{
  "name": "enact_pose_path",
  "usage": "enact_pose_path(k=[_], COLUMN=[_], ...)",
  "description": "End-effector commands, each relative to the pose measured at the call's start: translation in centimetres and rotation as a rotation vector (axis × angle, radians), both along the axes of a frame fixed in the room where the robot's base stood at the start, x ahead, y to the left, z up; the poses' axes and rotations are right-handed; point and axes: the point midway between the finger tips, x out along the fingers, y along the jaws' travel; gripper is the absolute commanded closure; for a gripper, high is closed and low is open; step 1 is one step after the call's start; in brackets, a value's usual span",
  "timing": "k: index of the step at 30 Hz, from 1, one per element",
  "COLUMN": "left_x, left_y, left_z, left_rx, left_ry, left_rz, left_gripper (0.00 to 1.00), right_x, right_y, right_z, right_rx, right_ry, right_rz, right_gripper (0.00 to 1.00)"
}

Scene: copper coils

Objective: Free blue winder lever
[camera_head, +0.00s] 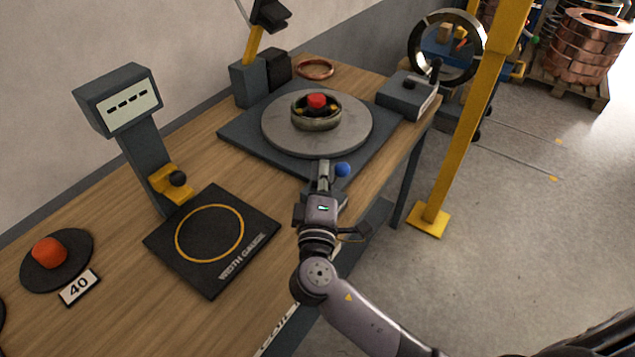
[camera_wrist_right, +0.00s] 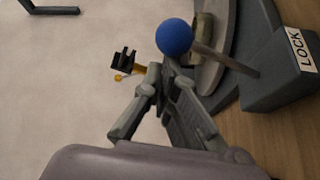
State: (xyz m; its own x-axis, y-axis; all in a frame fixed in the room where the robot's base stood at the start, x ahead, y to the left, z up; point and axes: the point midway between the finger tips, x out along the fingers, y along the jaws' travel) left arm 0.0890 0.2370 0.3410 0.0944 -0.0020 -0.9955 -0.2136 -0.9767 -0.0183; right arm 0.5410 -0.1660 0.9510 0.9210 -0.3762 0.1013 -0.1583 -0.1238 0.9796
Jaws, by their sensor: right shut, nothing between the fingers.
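The blue winder lever (camera_head: 342,170) shows as a blue ball at the front edge of the round-plate winder (camera_head: 275,132). In the right wrist view the blue ball (camera_wrist_right: 174,37) sits on a thin rod that rises from a dark block with a LOCK label (camera_wrist_right: 302,50). My right gripper (camera_head: 323,168) is shut and empty, just left of the ball in the head view. In the right wrist view its fingers (camera_wrist_right: 166,80) are below the ball; I cannot tell whether they touch it. My left gripper is not in view.
A ring-shaped part with a red knob (camera_head: 317,101) sits on the winder plate. A width gauge pad (camera_head: 212,238) and its display stand (camera_head: 125,100) are to the left. A yellow post (camera_head: 470,120) stands right of the table. A grey box (camera_head: 406,95) is at the back right.

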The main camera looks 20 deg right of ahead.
Motion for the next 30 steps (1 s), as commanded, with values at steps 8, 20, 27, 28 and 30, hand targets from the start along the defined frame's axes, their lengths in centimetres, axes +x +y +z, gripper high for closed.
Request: enact_pose_path(k=[8,20,27,28,30], left_x=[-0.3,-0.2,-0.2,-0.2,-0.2], left_y=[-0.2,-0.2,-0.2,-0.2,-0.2], left_z=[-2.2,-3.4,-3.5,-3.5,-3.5], left_rx=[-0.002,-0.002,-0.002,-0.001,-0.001], left_ry=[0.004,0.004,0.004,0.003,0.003], left_rz=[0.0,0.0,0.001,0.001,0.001], left_gripper=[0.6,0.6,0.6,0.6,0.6], right_x=[-1.7,-3.2,-3.5,-3.5,-3.5], right_y=[-1.4,-2.5,-2.8,-2.8,-2.8], right_z=[-0.9,-1.8,-2.0,-2.1,-2.1], right_rx=[-0.001,-0.002,-0.002,-0.002,-0.003], right_ry=[0.003,0.002,0.005,0.006,0.006], right_rz=[-0.002,-0.001,-0.003,-0.003,-0.004], right_gripper=[1.0,1.0,1.0,1.0,1.0])
